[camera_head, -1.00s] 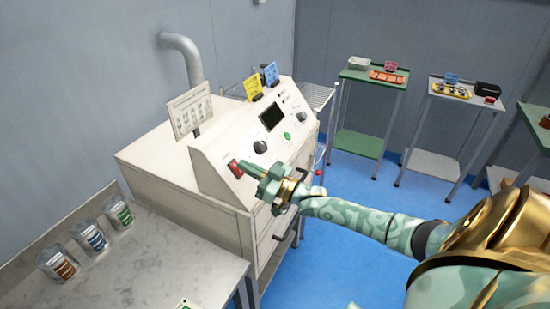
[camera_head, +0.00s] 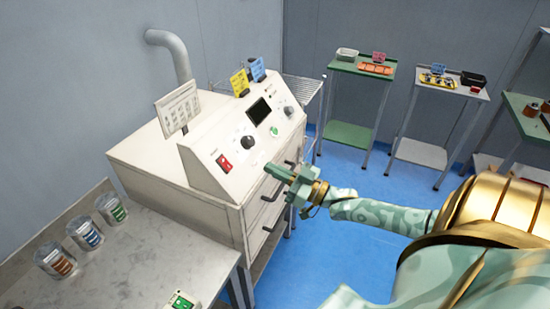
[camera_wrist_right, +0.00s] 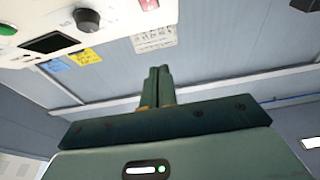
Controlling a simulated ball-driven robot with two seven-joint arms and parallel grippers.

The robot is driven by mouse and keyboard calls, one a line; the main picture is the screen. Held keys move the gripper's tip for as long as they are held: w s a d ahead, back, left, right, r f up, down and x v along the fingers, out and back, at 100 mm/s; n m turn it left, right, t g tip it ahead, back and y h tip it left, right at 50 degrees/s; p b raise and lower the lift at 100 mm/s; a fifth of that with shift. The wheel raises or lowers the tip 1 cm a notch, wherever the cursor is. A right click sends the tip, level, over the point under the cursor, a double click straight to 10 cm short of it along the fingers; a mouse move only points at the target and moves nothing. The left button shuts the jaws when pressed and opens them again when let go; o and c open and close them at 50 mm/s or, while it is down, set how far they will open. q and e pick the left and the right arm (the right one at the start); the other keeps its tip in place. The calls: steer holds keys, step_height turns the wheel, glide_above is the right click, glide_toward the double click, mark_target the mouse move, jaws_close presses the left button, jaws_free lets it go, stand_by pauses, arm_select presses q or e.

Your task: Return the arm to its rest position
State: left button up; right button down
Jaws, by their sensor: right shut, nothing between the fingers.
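My right gripper (camera_head: 274,172), mint green with gold parts, hangs in front of the white coil winder (camera_head: 165,170). Its arm comes in from the right of the head view. It is shut and empty, its fingers together in the right wrist view (camera_wrist_right: 158,75). The fingertips are close to the lower right of the sloped control panel (camera_head: 205,172), right of the red switch (camera_head: 224,162); I cannot tell the exact gap. The red switch also shows at the top of the wrist view (camera_wrist_right: 149,4). My left gripper is out of view.
A grey bench (camera_head: 140,262) with several labelled cans stands at the left. The winder's drawer handles (camera_head: 272,224) stick out below my gripper. A wire rack (camera_head: 302,86) and a green side table (camera_head: 358,68) stand behind. Blue floor (camera_head: 335,250) is open in front.

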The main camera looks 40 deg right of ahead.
steer(key=s+d+f+g+h, duration=0.2)
steer(key=d+f+g+h, duration=0.15)
steer(key=f, duration=0.55)
steer(key=s+d+f+g+h, duration=0.2)
steer(key=d+f+h, duration=0.15)
steer(key=f, duration=0.65)
steer(key=s+d+f+g+h+b, duration=0.1)
steer(key=s+f+g, duration=0.1)
steer(key=s+f, duration=0.35)
steer(key=s+d+f+g+h, duration=0.1)
steer(key=s+f+g, duration=0.15)
steer(key=f, duration=0.55)
steer(key=s+a+f+g+b, duration=0.1)
steer(key=s+a+f+g, duration=0.2)
steer(key=s+f, duration=0.75)
steer(key=s+a+f+g+b, duration=0.1)
steer(key=s+a+f, duration=0.3)
steer(key=s+a, duration=0.5)
steer(key=s+a+f+g+y+b, duration=0.1)
steer(key=s+a+f+g, duration=0.3)
steer(key=s+a, duration=0.5)
steer(key=shift+s+a+f+m, duration=0.4)
steer(key=shift+s+f, duration=0.3)
steer(key=shift+s, duration=0.15)
